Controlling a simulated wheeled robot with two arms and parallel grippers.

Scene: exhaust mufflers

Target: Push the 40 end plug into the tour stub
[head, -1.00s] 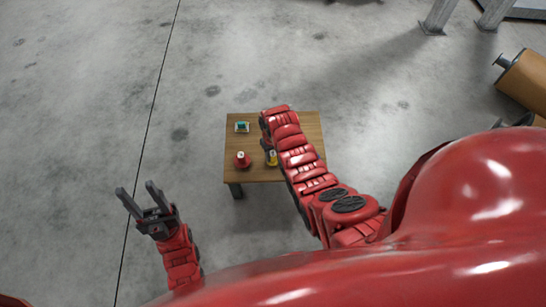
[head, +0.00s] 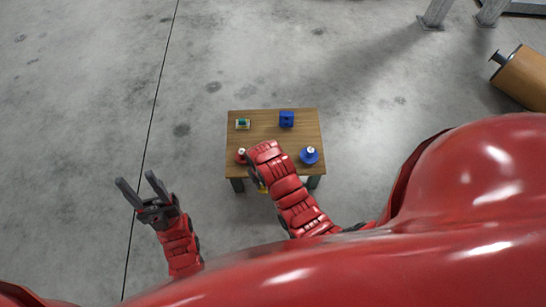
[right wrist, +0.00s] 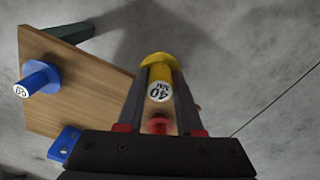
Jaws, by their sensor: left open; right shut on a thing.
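The 40 end plug (right wrist: 160,82) is yellow with a wide flange and a white end face marked "40 MM". My right gripper (right wrist: 160,76) is shut on it, one finger on each side, with the marked face toward the wrist camera. In the head view my right arm hides this gripper; a bit of yellow (head: 262,188) shows by the table's near edge. My left gripper (head: 137,186) is open and empty over the floor left of the table. I cannot pick out a stub marked as the tour stub.
The small wooden table (head: 262,128) bears a red plug (head: 241,155), a blue flanged plug (head: 309,156), a blue block with holes (head: 286,119) and a small pale item with a teal top (head: 242,124). A brown cylinder (head: 524,82) with a grey pipe lies far right. Floor left is clear.

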